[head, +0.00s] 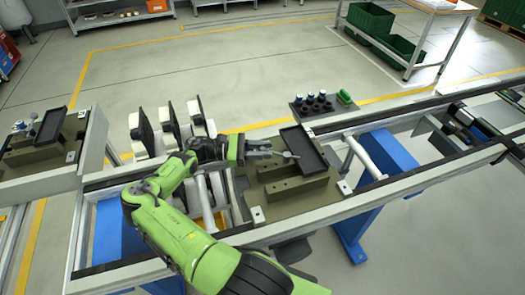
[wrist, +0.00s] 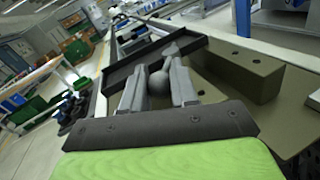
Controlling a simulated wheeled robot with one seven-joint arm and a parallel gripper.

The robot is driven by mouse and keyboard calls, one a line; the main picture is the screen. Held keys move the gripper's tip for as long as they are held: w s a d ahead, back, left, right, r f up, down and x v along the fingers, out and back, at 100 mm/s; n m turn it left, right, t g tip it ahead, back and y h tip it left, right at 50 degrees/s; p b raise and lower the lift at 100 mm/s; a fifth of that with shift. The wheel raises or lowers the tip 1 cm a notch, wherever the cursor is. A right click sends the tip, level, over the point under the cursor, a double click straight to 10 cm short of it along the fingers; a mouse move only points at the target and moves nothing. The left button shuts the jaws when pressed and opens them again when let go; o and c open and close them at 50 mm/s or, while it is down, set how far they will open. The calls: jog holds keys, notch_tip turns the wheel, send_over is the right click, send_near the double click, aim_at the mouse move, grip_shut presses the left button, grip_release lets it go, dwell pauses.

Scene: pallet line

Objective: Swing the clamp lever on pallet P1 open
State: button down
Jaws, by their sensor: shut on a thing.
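An olive pallet (head: 312,197) with a raised block and a long black tray (head: 303,152) sits on the conveyor. I cannot read a label on it. My gripper (head: 277,153) reaches over its left side from the left. In the wrist view my gripper (wrist: 157,88) has its two grey fingers either side of the grey round knob of the clamp lever (wrist: 158,83), shut on it. The lever's arm runs from the knob toward the tray, which also shows in the wrist view (wrist: 119,74). The lever's pivot is hard to make out.
A second pallet (head: 38,155) stands on the conveyor at far left. Black and white upright pieces (head: 172,128) stand behind my arm.

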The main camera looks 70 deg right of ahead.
jog(key=c, duration=0.9)
grip_release()
jog(key=b+v, duration=0.2)
jog(key=v, duration=1.3)
jog(key=shift+w+a, duration=0.2)
jog(key=shift+w, duration=0.15)
